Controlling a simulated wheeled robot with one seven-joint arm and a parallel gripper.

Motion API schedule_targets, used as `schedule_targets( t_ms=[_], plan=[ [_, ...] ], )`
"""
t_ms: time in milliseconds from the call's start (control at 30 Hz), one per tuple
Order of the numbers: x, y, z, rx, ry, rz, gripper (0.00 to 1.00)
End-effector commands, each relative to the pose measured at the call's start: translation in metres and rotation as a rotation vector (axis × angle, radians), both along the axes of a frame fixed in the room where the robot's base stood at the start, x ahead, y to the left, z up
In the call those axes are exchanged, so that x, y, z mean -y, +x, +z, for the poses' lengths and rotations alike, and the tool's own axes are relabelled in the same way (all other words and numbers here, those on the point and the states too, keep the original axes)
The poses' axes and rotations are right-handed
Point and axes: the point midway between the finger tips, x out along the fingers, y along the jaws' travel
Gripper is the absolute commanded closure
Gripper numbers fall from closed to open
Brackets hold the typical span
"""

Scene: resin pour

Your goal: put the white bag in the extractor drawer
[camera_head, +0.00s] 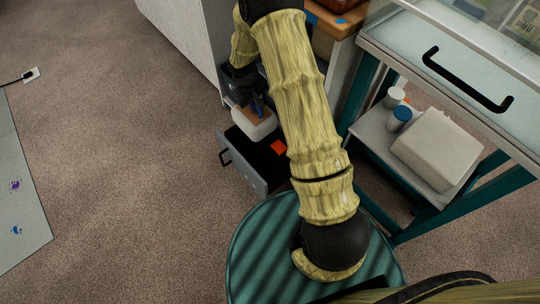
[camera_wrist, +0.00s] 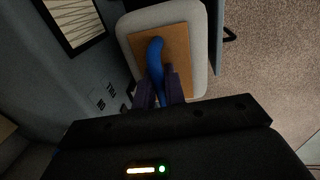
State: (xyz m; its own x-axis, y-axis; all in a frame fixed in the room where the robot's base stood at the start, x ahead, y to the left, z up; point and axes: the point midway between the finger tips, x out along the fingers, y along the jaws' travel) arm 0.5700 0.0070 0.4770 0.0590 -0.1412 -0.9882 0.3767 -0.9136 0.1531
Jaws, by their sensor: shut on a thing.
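The white bag (camera_head: 257,127), a rounded white block with a brown top and a blue curved grip, hangs over the open extractor drawer (camera_head: 243,166). My gripper (camera_head: 256,104) is shut on the blue grip. In the wrist view the bag (camera_wrist: 199,52) fills the upper middle, and my gripper's dark fingers (camera_wrist: 164,85) close around the blue grip. The drawer is grey with a dark inside and a black handle at its left front. An orange-red item (camera_head: 279,147) lies in it. My arm hides the drawer's right part. Whether the bag touches the drawer cannot be told.
A teal round-topped piece (camera_head: 251,253) stands just in front of the drawer. A teal-framed stand on the right carries a shelf (camera_head: 369,131) with a white box (camera_head: 437,150) and jars (camera_head: 399,117). A pale cabinet (camera_head: 185,32) is behind.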

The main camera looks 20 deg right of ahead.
Motion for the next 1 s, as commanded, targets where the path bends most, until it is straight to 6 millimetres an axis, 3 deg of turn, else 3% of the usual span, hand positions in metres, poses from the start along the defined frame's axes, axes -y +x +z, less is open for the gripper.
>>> schedule_targets(
  t_ms=[33,400,600,1000],
  plan=[
    [0.0,0.0,-0.021,0.002,-0.005,0.0,1.0],
    [0.003,0.0,-0.081,0.012,-0.029,-0.005,1.0],
    [0.003,0.0,-0.088,0.015,-0.034,-0.005,1.0],
    [-0.003,-0.001,-0.078,0.014,-0.033,-0.009,1.0]
  ],
)
